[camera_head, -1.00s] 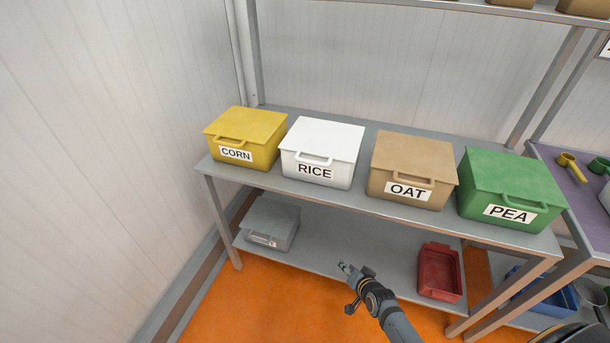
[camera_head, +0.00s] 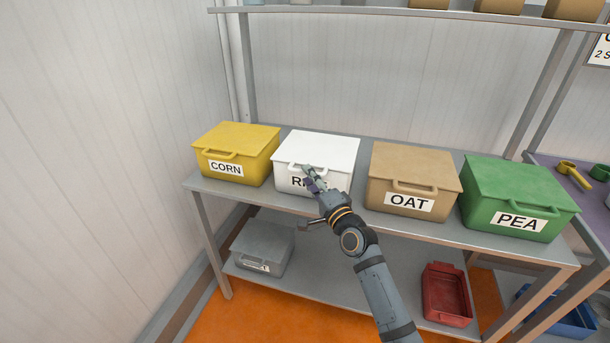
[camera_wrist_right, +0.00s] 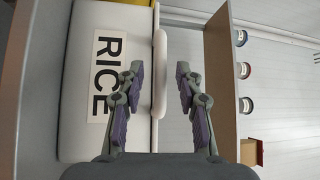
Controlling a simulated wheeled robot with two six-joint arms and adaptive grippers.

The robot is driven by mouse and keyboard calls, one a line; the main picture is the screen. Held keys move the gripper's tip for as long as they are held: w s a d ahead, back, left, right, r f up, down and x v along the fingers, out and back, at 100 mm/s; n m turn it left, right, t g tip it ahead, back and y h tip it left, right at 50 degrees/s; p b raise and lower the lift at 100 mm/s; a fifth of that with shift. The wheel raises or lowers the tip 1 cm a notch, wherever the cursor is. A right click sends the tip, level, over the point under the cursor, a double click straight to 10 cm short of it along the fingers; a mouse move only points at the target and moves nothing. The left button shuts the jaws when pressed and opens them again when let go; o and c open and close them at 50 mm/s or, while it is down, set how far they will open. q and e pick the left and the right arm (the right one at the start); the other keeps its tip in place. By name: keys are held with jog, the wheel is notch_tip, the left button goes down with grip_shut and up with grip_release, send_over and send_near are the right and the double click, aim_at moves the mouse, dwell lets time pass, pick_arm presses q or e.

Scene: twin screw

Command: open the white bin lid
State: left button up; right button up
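The white bin (camera_head: 330,150) stands on the shelf with its lid shut and a RICE label, now partly hidden by my right arm. In the right wrist view its label (camera_wrist_right: 108,75) lies to the left, and the white lid handle (camera_wrist_right: 160,72) runs between the fingers. My right gripper (camera_head: 309,172) is in front of the bin at the handle. In the right wrist view it (camera_wrist_right: 158,85) is open, with a finger on each side of the handle and a visible gap on the right. My left gripper is not in view.
The yellow CORN bin (camera_head: 240,142) stands close on the left; the tan OAT bin (camera_head: 415,165) and green PEA bin (camera_head: 520,185) stand on the right. Below are a grey bin (camera_head: 262,245) and a red tray (camera_head: 446,290). An upper shelf (camera_head: 400,12) runs above.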

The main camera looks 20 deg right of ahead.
jog(key=x, duration=0.3)
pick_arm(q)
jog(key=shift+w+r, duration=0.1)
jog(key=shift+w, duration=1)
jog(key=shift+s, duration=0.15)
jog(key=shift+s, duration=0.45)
pick_arm(e)
grip_shut()
